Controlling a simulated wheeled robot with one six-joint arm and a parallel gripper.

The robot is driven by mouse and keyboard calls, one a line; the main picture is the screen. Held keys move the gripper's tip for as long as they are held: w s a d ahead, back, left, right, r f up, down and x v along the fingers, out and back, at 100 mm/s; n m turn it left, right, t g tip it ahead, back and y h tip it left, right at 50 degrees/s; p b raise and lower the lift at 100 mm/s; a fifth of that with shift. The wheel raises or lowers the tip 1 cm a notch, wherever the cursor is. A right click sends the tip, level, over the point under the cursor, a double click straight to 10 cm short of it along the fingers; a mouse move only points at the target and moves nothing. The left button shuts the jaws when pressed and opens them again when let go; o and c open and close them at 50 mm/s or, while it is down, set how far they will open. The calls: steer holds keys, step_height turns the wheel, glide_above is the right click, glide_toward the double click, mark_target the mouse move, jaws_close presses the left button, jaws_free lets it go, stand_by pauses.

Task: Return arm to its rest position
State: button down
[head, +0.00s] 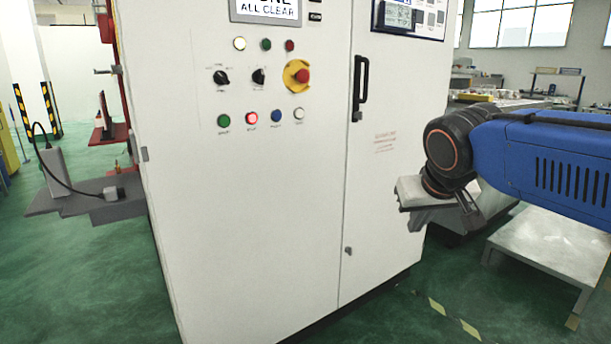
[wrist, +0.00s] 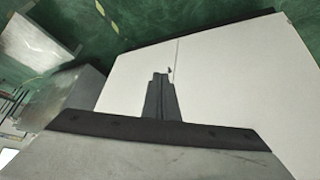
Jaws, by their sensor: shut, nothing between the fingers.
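My arm (head: 545,160), blue with a black wrist joint, reaches in from the right edge in the head view. Its wrist end hangs in front of the right part of the white control cabinet (head: 270,210), below the door handle. In the wrist view my gripper (wrist: 160,76) shows as two dark fingers held together, with nothing between them. Behind the fingers is the pale cabinet face, which also shows in this view (wrist: 225,75). I cannot tell how far the fingertips are from it.
The cabinet carries a red emergency stop (head: 302,76) on yellow and a lit red button (head: 251,119). A low grey table (head: 550,245) stands at the right, below my arm. A grey shelf (head: 75,200) with a small device is at the left. Green floor shows around the cabinet.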

steer(key=s+d+f+g, duration=0.1)
steer(key=s+d+f, duration=0.2)
steer(key=s+f, duration=0.5)
steer(key=s+d+f+g, duration=0.1)
steer(key=s+d+f, duration=0.2)
steer(key=s+f, duration=0.6)
steer(key=shift+s+m+y, duration=0.3)
steer(key=shift+s+y, duration=0.1)
steer(key=shift+s, duration=0.15)
